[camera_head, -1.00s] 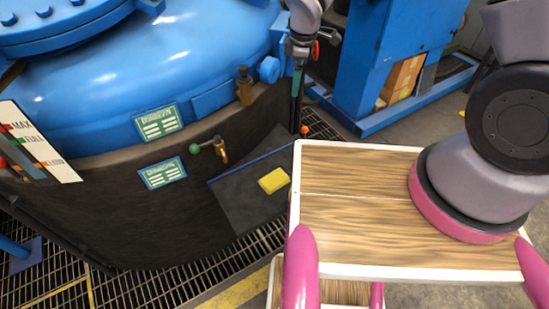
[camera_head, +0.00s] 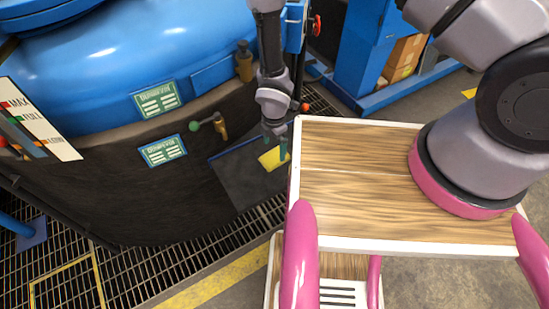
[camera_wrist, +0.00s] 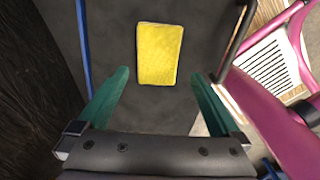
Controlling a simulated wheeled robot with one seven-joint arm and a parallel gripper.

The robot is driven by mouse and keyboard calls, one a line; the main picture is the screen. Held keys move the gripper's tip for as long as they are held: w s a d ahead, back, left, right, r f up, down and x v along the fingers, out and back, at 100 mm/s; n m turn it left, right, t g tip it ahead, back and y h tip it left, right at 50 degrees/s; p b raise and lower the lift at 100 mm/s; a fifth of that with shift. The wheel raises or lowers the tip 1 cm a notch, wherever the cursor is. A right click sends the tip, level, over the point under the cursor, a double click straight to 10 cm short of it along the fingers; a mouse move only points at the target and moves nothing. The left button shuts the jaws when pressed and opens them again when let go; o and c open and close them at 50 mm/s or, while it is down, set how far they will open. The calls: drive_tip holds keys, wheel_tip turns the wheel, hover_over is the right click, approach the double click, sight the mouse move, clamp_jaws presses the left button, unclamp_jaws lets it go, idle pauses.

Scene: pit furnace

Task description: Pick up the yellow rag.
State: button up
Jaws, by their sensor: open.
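The yellow rag (camera_head: 273,158) lies flat on a dark grey shelf (camera_head: 238,181) beside the furnace wall in the head view. In the wrist view the yellow rag (camera_wrist: 159,54) shows whole, a little beyond the fingertips and roughly centred between them. My gripper (camera_head: 275,149) has green fingers and points down over the rag in the head view, hiding part of it. In the wrist view my gripper (camera_wrist: 163,76) is open, with nothing between its fingers. The exact height above the rag is hard to tell.
A blue furnace vessel (camera_head: 120,65) stands at the left, with a valve with a green knob (camera_head: 208,124) on its dark wall close to the shelf. A blue strip (camera_wrist: 83,45) edges the shelf. Floor grating (camera_head: 150,275) lies below.

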sight(275, 156)
drive_tip(key=shift+w+f, duration=0.2)
drive_tip(key=shift+f, duration=1.2)
drive_tip(key=shift+w+f, duration=0.15)
drive_tip(key=shift+f, duration=1.2)
drive_tip(key=c, duration=1.2)
